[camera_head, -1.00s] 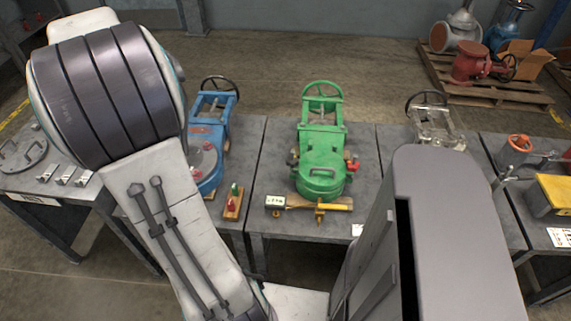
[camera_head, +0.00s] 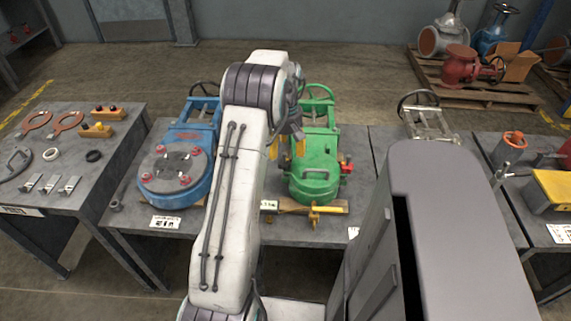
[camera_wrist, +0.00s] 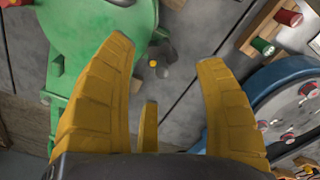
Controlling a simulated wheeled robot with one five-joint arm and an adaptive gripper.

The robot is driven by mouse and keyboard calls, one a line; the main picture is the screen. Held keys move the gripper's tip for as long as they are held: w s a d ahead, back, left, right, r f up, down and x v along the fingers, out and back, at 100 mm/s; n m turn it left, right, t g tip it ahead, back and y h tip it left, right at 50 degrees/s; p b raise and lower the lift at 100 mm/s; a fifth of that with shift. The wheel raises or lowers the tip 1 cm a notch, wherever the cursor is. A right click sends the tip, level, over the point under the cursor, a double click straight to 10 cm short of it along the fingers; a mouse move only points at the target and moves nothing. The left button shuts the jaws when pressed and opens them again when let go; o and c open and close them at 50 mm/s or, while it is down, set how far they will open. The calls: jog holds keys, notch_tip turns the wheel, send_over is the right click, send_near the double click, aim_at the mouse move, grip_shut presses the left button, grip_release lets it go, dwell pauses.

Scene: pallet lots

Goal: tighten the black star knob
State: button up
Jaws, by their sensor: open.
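The green valve (camera_head: 316,165) stands on the middle table; in the wrist view its green body (camera_wrist: 95,30) fills the upper left. A small dark knob-like part (camera_wrist: 163,72) with a yellow spot shows beside that body, between my fingertips in the picture; I cannot make out a star shape. In the head view, my gripper (camera_head: 287,147) is over the left side of the green valve, its yellow fingers partly hidden by my arm. In the wrist view, my gripper (camera_wrist: 166,52) is open with nothing held. The fingers look apart from the dark part; the distance is unclear.
The blue valve (camera_head: 178,165) with a grey flange stands left of my arm. A red part (camera_head: 346,168) sticks out at the green valve's right. A yellow-handled tool (camera_head: 316,210) lies in front. A pale metal valve (camera_head: 430,122) stands to the right.

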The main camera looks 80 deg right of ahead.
aim_at(285, 158)
jog(key=shift+f, duration=3.15)
jog(key=shift+c, duration=0.2)
jog(key=shift+a, duration=0.1)
jog(key=c, duration=1.1)
jog(key=shift+f, duration=0.1)
